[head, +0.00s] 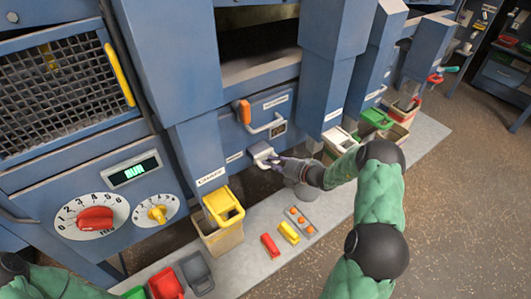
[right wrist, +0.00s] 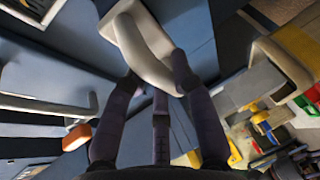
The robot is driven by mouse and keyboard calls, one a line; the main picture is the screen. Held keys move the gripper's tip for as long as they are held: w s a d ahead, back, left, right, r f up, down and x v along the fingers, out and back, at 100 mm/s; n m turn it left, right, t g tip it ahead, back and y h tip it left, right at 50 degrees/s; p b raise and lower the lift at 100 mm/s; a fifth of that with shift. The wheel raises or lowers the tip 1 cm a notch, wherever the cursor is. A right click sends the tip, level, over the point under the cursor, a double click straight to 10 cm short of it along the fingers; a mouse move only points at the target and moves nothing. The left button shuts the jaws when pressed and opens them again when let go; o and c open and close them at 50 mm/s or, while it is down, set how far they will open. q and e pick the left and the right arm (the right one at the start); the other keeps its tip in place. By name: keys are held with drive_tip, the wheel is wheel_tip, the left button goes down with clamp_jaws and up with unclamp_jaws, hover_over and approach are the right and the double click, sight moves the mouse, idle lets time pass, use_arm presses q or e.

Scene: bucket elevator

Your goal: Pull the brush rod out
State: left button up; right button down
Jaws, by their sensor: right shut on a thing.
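A pale grey loop handle (head: 262,153), which looks like the end of the brush rod, sits at the low front of the blue machine (head: 195,50). My right gripper (head: 279,162) reaches it from the right. In the right wrist view the handle (right wrist: 142,42) is a curved pale bar, and my right gripper's dark fingers (right wrist: 155,88) are shut on its near end. The rod and any brush behind the handle are hidden inside the machine. Only part of my left arm shows at the lower left of the head view; its gripper is out of view.
Above the handle are a white bar handle (head: 266,127) and an orange grip (head: 244,111). A yellow-topped bin (head: 222,215) stands left of my gripper. Red (head: 270,246) and yellow (head: 289,232) pieces and a grey strip (head: 300,221) lie on the pale floor strip. Open brown floor (head: 440,220) lies right.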

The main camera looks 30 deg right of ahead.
drive_tip(key=s+d+p, duration=0.1)
drive_tip(key=s+p, duration=0.7)
drive_tip(key=s, duration=0.9)
drive_tip(key=shift+s, duration=0.15)
drive_tip(key=shift+f, duration=0.15)
drive_tip(key=c, duration=1.1)
unclamp_jaws()
drive_tip(key=shift+s, duration=0.1)
drive_tip(key=shift+o, duration=0.5)
drive_tip(key=shift+s+d, duration=0.15)
